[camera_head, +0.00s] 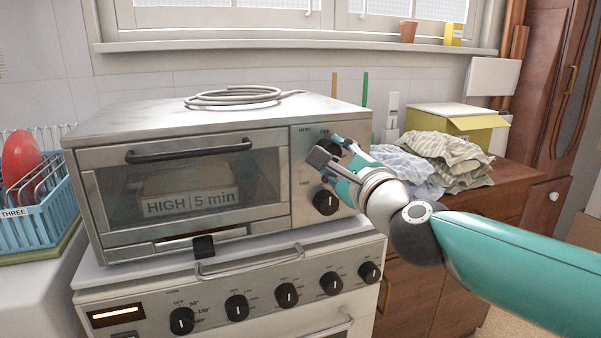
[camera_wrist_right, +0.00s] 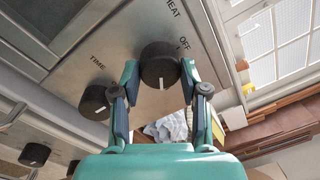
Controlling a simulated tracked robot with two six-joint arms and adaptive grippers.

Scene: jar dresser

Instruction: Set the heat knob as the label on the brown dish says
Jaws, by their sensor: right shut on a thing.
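The toaster oven's heat knob (camera_wrist_right: 159,64) is a black round knob beside the words HEAT and OFF in the right wrist view. My right gripper (camera_wrist_right: 157,80) is shut on it, with one finger on each side. A short white mark shows on the knob's front; I cannot tell its exact setting. In the head view my right gripper (camera_head: 333,158) partly covers the heat knob (camera_head: 326,149). The brown dish (camera_head: 180,178) is behind the closed oven glass, and its label (camera_head: 190,202) reads HIGH, 5 min. My left gripper is not in view.
The time knob (camera_head: 325,202) sits just below my right gripper. The oven stands on a stove with a row of black knobs (camera_head: 237,307). A blue rack (camera_head: 38,217) is at the left. Cloths (camera_head: 447,154) and a yellow box (camera_head: 462,122) lie on the dresser at the right.

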